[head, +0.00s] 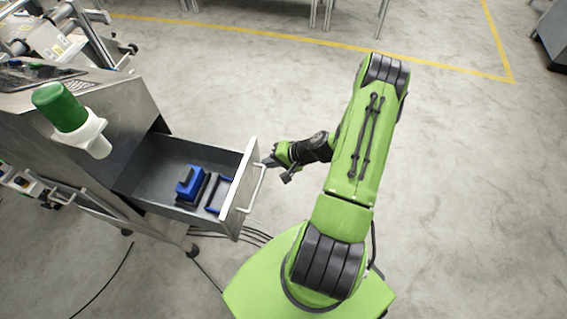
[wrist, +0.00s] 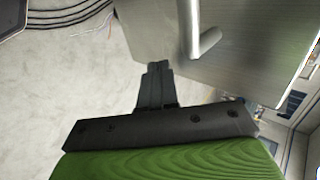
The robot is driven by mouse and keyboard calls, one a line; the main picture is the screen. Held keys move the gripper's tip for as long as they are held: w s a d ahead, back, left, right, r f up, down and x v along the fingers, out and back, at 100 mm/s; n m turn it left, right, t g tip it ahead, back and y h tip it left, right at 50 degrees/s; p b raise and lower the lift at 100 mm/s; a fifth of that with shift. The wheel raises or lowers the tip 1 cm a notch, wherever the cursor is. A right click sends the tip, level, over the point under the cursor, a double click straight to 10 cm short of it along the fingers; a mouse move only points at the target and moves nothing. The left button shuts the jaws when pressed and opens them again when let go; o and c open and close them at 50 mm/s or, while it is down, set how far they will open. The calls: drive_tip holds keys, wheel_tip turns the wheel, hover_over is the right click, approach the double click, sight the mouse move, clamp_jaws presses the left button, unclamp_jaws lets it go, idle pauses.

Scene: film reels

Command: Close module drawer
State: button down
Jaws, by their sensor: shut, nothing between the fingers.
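The module drawer (head: 150,167) is a grey metal drawer pulled well out of the machine cabinet at the left in the head view. A blue block-like object (head: 190,184) and a dark and blue piece lie inside it. Its front panel (head: 238,200) carries a pale bar handle (head: 259,187). My gripper (head: 268,162) is shut and empty beside the upper end of the front panel, close to the handle. In the wrist view the shut fingers (wrist: 155,78) point at the panel (wrist: 255,50), with the handle (wrist: 203,43) at their upper right. I cannot tell whether they touch the panel.
The metal cabinet (head: 100,112) with a green-capped white fixture (head: 78,117) stands behind the drawer. Black cables (head: 250,235) run over the floor below it. Open concrete floor (head: 470,190) lies to the right, beyond my arm.

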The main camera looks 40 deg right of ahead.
drive_tip(key=shift+w+a, duration=0.2)
drive_tip(key=shift+w, duration=0.1)
drive_tip(key=shift+w+a, duration=0.1)
